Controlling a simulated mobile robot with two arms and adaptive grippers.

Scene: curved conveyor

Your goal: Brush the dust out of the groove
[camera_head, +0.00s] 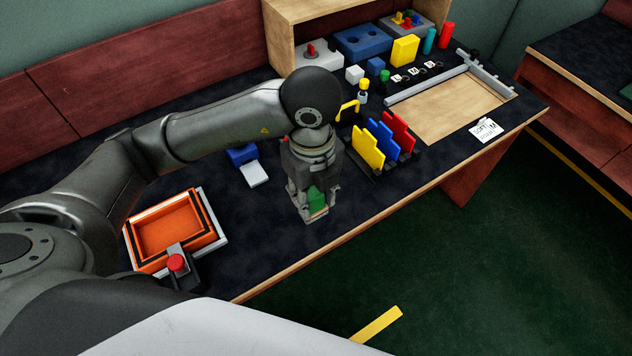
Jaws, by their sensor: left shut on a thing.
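My left gripper (314,207) points down over the dark table top (275,225), near its front edge. It is shut on a small green piece (317,197) with a pale lower edge, which looks like a brush. The gripper body and fingers hide part of it. I cannot tell whether its lower edge touches the surface below. I can make out no groove or dust; the spot under the gripper is hidden. My right gripper is not in view.
An orange tray (205,237) with a red-button box (177,263) stands left. A blue block with a white plate (255,175) lies behind the gripper. Yellow, blue and red upright plates (368,148) stand close right. A wooden board (445,112) with a metal rail lies farther right.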

